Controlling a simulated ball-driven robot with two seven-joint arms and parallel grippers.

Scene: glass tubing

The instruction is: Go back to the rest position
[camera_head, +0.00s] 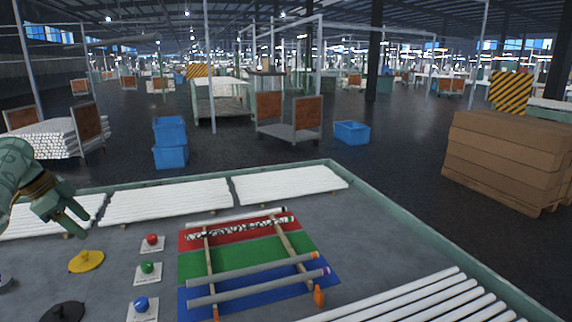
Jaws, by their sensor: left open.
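My left gripper (75,224) is at the left edge, open and empty, above the grey table (385,236). Its arm comes in from the left. My right gripper is not in view. A mat with red (191,243), green (262,257) and blue (262,303) bands lies mid-table. Two wooden rails (294,241) cross it. Two grey tubes (222,273) lie across the rails near the blue band. A black-and-white patterned tube (236,229) and a white tube (235,217) lie by the red band.
Red (152,239), green (147,267) and blue (140,304) buttons stand left of the mat. A yellow disc (86,261) and a black disc (64,312) lie farther left. White tubes are stacked at the back (165,202) and front right (405,297). A raised green rim edges the table.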

